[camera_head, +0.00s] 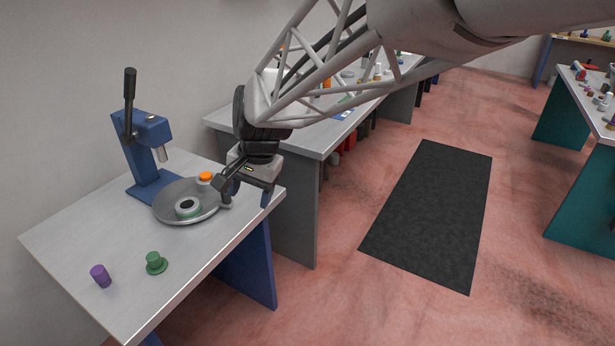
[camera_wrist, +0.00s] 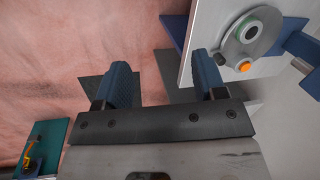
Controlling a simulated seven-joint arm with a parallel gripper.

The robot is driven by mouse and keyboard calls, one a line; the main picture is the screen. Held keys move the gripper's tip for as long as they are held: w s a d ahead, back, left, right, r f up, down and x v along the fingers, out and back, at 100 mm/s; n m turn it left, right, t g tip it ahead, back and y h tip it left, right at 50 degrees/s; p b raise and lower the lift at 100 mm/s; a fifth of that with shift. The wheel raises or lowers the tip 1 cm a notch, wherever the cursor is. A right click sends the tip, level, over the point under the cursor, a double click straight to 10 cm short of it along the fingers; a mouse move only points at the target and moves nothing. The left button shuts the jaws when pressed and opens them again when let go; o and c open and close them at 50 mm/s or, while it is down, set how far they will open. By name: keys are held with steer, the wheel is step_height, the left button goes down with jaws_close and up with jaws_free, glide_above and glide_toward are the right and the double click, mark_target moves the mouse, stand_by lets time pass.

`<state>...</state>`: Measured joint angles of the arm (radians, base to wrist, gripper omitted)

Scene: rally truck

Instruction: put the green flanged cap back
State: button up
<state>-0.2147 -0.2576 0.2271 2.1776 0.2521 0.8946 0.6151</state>
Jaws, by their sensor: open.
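The green flanged cap (camera_head: 156,264) stands on the near part of the grey-topped bench, flange down, to the right of a purple cylinder. It is not seen in the wrist view. A round grey plate (camera_head: 165,211) lies farther back on the bench, with a pale green ring (camera_head: 188,208) around a dark centre and an orange cap (camera_head: 205,177) on it. My gripper (camera_head: 247,196) is open and empty near the bench's right edge, beside the plate and away from the green cap. In the wrist view the open fingers (camera_wrist: 160,72) point past the bench edge over floor.
A blue lever press (camera_head: 148,150) stands behind the plate. The purple cylinder (camera_head: 101,275) stands near the bench's left front. A second bench (camera_head: 320,135) with small parts is behind my gripper. A black mat (camera_head: 430,215) lies on the reddish floor. The bench's front middle is clear.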

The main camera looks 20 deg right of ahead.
steer(key=s+d+r+n+t+h, duration=0.1)
steer(key=s+d+n, duration=0.2)
steer(key=s+d, duration=0.4)
steer(key=s+d+r+n+h, duration=0.1)
steer(key=s+d+n, duration=0.2)
steer(key=s+d, duration=0.5)
steer(key=s, duration=0.5)
steer(key=shift+s+t+h, duration=0.3)
steer(key=shift+s+t, duration=0.1)
